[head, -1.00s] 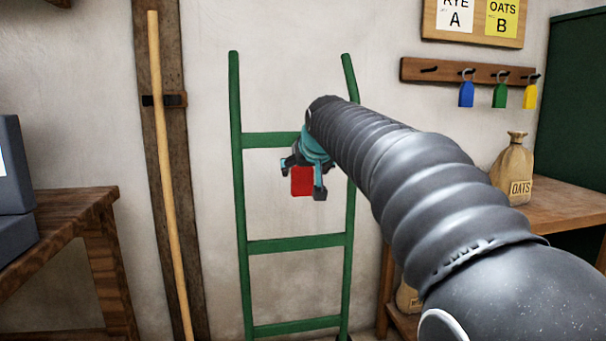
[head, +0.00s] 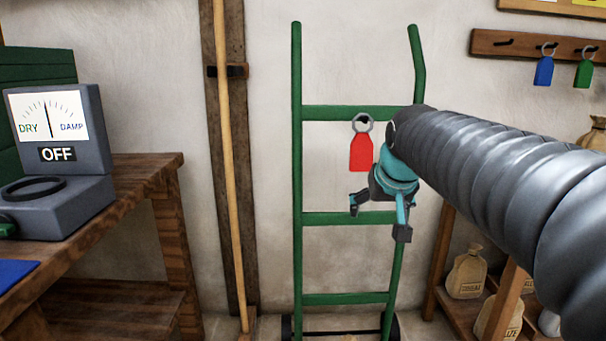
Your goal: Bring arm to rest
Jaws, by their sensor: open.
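My arm (head: 500,185), a grey ribbed sleeve, reaches in from the right in the head view. At its end my teal and dark gripper (head: 381,218) points downward in front of the green hand truck (head: 298,180). Its two fingers are spread apart with nothing seen between them. A red tag (head: 361,153) with a metal ring hangs at the truck's upper crossbar, just left of and above my gripper's fingers. What the ring hangs on is hard to make out.
A wooden bench (head: 120,215) at left bears a grey meter (head: 58,150) reading OFF. A pole (head: 228,170) stands by a wall post. A key rack (head: 500,44) with blue (head: 544,71) and green (head: 583,74) tags is upper right. Sacks (head: 467,273) fill a low shelf at lower right.

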